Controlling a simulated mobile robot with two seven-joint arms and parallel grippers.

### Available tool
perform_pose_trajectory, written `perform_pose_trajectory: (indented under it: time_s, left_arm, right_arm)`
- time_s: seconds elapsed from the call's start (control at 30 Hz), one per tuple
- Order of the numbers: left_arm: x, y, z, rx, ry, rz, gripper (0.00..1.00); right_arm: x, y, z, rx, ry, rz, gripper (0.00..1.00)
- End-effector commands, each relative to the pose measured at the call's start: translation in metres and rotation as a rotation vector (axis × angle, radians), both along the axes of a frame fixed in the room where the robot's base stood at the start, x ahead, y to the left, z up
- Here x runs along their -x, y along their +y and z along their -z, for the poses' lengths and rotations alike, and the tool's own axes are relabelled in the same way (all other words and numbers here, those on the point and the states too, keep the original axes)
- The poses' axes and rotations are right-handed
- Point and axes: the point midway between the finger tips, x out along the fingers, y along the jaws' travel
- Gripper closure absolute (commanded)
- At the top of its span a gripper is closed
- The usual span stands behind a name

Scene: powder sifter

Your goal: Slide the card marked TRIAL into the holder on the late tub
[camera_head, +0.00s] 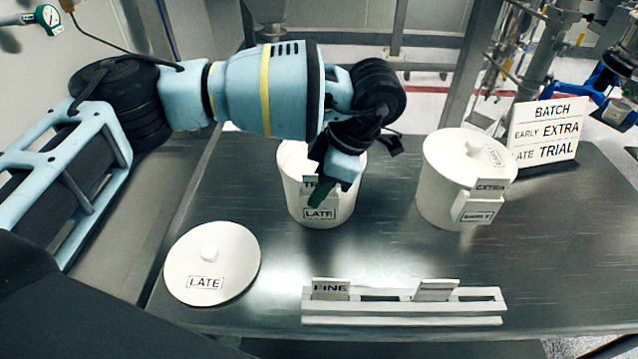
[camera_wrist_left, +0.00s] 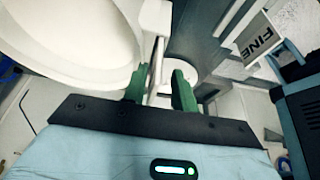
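The late tub (camera_head: 345,205) is white, open-topped and upright at the middle of the table, with a LATE label (camera_head: 319,214) on its front. The card (camera_head: 309,184) stands upright just above that label, with only "TR" readable. The rest of it is behind my left gripper (camera_head: 323,192). Whether it sits in the holder is hidden. My left gripper points down at the tub front. In the left wrist view, its green fingers (camera_wrist_left: 160,88) stand apart, with a thin pale edge between them and gaps beside it. My right gripper is out of view.
The LATE lid (camera_head: 215,262) lies at the left. A rack (camera_head: 400,307) in front bears a FINE card (camera_head: 331,289) and another card (camera_head: 436,290). A lidded tub (camera_head: 445,190) with an EXTRA card (camera_head: 490,187) stands right, before the batch sign (camera_head: 545,133). The right front is clear.

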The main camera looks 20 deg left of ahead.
Motion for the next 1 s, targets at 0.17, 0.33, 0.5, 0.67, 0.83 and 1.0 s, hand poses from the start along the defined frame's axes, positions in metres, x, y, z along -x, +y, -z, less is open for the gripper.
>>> perform_pose_trajectory:
  time_s: [0.17,0.33,0.5,0.67,0.83,1.0]
  left_arm:
    - [-0.002,-0.002,-0.006,0.000,-0.004,-0.002,0.71]
    - [-0.004,-0.012,-0.028,0.001,-0.004,0.001,0.71]
    - [-0.007,-0.022,-0.053,0.000,-0.002,0.000,0.71]
    - [-0.008,-0.027,-0.069,0.000,-0.004,-0.001,0.71]
    - [-0.008,-0.029,-0.073,0.000,-0.001,-0.001,0.71]
    - [-0.008,-0.029,-0.072,0.000,0.000,0.000,0.71]
  right_arm:
    - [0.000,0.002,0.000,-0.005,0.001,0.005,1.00]
    - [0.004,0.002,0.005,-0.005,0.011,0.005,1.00]
    - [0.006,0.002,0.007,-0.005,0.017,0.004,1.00]
    - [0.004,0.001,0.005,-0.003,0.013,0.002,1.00]
    - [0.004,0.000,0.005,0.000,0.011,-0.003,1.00]
    - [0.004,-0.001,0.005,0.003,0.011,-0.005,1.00]
